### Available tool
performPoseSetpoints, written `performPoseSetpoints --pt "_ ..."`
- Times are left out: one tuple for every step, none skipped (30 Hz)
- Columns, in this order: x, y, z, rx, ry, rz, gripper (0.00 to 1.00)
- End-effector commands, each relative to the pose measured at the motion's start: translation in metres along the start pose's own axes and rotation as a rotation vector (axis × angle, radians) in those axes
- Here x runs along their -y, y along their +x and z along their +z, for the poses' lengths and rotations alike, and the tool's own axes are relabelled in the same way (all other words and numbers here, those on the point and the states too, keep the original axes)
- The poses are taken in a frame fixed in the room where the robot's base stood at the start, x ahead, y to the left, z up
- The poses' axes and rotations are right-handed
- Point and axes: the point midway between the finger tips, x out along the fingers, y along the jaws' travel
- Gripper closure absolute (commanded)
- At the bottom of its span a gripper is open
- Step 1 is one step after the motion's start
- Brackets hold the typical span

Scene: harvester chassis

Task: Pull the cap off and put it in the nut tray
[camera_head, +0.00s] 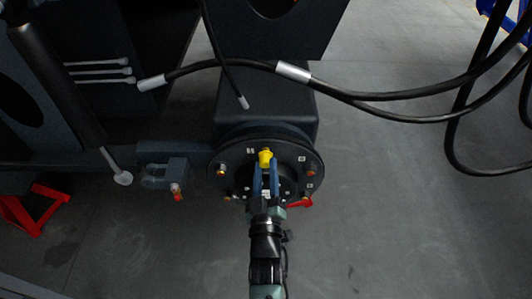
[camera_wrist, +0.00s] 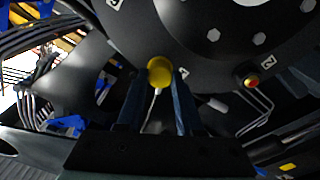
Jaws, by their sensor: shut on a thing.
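A yellow cap (camera_head: 265,158) shows near the upper middle of a round black flange (camera_head: 235,146) in the head view. The yellow cap also shows in the wrist view (camera_wrist: 159,72), between the tips of two blue fingers. My gripper (camera_head: 266,168) is shut on the cap, its fingers reaching up over the flange. In the wrist view my gripper (camera_wrist: 159,82) has one finger on each side of the cap. I cannot tell whether the cap is still seated on the flange. I cannot make out a nut tray in either view.
Several fittings ring the flange, including a red-tipped one (camera_wrist: 252,82) and a red piece (camera_head: 300,203). Black hoses (camera_head: 420,118) hang across the upper right. A bracket (camera_head: 165,172) and a red stand (camera_head: 35,205) are at the left. The floor at the lower right is clear.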

Motion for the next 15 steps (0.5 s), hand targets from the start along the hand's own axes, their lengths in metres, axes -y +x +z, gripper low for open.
performPoseSetpoints --pt "-0.001 -0.003 0.0 0.002 0.0 0.0 0.96" --pt "-0.001 -0.005 0.0 0.002 0.0 0.0 0.96" --pt "-0.001 -0.007 0.0 0.002 0.0 0.0 0.96" --pt "-0.001 -0.008 0.0 0.002 0.0 0.0 0.96" --pt "-0.001 -0.01 0.0 0.002 0.0 0.0 0.96" --pt "-0.001 -0.012 0.0 0.002 0.0 -0.001 0.96" --pt "0.0 -0.013 0.0 0.003 0.0 -0.001 0.96" --pt "0.0 -0.015 0.0 0.003 0.001 -0.001 0.96" --pt "0.0 -0.017 0.0 0.002 0.001 0.0 0.96" --pt "-0.001 -0.018 0.0 0.001 0.0 0.0 0.96" --pt "-0.001 -0.019 -0.001 0.001 0.001 0.0 0.96" --pt "-0.001 -0.021 -0.001 0.001 0.001 0.0 0.96" --pt "-0.001 -0.023 -0.001 0.001 0.001 0.0 0.96" --pt "-0.001 -0.025 0.0 0.001 0.001 0.0 0.96" --pt "0.0 -0.027 0.0 0.002 0.001 0.0 0.96"
